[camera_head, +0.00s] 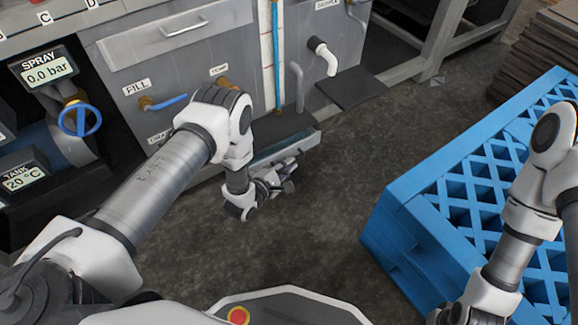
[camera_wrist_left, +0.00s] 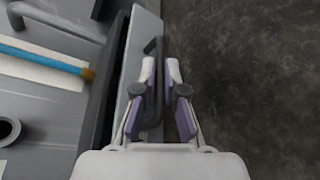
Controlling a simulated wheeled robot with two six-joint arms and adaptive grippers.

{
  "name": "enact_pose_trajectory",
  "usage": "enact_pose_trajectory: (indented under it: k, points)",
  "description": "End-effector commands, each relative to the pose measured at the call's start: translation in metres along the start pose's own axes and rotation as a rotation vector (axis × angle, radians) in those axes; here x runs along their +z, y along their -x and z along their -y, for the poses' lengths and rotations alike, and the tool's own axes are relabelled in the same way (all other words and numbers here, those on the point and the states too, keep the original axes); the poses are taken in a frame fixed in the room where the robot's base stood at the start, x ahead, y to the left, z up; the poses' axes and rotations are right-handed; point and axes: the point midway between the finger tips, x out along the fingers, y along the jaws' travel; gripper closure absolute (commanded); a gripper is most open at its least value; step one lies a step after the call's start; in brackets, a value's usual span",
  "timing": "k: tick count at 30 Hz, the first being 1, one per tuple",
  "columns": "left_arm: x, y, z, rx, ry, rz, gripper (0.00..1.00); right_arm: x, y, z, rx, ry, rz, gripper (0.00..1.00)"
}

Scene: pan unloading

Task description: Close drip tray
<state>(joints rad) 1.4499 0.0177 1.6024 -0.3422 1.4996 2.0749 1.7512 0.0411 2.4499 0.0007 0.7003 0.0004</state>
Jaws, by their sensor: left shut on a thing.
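The drip tray (camera_head: 290,143) is a grey tray low on the front of the steel machine, and it sticks out some way from the machine. In the left wrist view, the tray's front (camera_wrist_left: 128,85) runs up the picture, with a dark bar handle (camera_wrist_left: 153,95) on it. My left gripper (camera_head: 284,180) is at the tray's front. In the left wrist view, my left gripper's fingers (camera_wrist_left: 162,72) stand on both sides of the handle, shut on it. My right arm shows at the right of the head view, but its fingers are out of the picture.
A blue crate (camera_head: 408,238) stands on the floor to the right. A white drain pipe (camera_head: 324,56) and a blue-and-white tube (camera_head: 277,60) are above the tray. A dark flat plate (camera_head: 352,88) lies right of it. The floor (camera_head: 330,190) between tray and crate is clear.

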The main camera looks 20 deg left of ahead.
Motion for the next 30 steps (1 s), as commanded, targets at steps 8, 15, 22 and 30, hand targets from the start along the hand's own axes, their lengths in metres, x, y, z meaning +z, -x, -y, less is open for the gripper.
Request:
enact_pose_trajectory:
  k: [8,15,22,30]
  points:
    - [-0.026,-0.011,-0.018,0.001,-0.002,-0.001,1.0,0.0,-0.007,0.0,0.0,-0.001,-0.001,1.0]
    - [-0.027,-0.011,-0.02,0.005,-0.002,-0.003,0.83,0.0,-0.006,0.0,0.0,-0.001,-0.001,1.0]
    - [-0.026,-0.011,-0.019,0.004,-0.001,-0.002,0.65,0.0,-0.006,0.0,0.0,-0.001,-0.001,1.0]
    - [-0.027,0.005,-0.019,0.001,0.001,-0.004,0.65,0.0,-0.006,0.0,0.0,-0.001,-0.001,1.0]
